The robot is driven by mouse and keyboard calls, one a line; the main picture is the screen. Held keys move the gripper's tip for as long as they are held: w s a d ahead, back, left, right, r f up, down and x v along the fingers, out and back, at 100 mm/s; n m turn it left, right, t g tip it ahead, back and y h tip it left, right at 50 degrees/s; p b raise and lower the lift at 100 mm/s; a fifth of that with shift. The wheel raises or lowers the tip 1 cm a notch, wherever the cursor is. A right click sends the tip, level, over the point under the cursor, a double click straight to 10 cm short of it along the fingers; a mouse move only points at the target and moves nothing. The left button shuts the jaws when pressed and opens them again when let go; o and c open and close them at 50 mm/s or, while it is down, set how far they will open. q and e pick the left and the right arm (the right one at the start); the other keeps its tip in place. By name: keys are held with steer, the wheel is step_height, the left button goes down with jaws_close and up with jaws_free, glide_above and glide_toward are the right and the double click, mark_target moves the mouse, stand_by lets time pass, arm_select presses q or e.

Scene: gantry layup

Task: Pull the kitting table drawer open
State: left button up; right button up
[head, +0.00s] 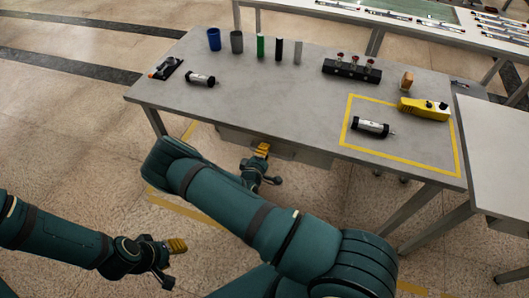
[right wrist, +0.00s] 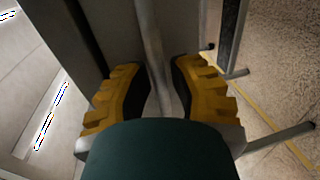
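The kitting table (head: 290,105) has a grey drawer (head: 305,154) hung under its front edge; it looks closed, though my right arm hides part of it. My right gripper (head: 262,150) is at the drawer front. In the right wrist view, the yellow fingers of my right gripper (right wrist: 158,92) stand apart on either side of a grey bar, the drawer handle (right wrist: 153,45). Gaps show between the bar and both fingers. My left gripper (head: 177,246) is low at the left, away from the table; its finger opening cannot be made out.
On the tabletop stand several cups and cylinders, a black holder (head: 351,70) with red-topped pieces, a yellow tool (head: 424,109) and black-and-silver cylinders. A second table (head: 500,135) adjoins at the right. The floor in front of the drawer is open apart from my arms.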

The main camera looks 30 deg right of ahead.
jaws_close()
steer(key=f+b+v, duration=0.1)
steer(key=f+v, duration=0.1)
steer(key=v, duration=0.9)
steer(key=s+f+v, duration=0.1)
steer(key=f+v, duration=0.2)
steer(key=v, duration=0.9)
steer(key=shift+a+r+b, duration=0.2)
steer(key=shift+a+b, duration=0.15)
steer(key=shift+a, duration=0.15)
steer(key=shift+c, duration=0.5)
jaws_free()
steer(key=shift+s, duration=0.15)
steer(key=o, duration=0.7)
steer(key=shift+c, duration=0.2)
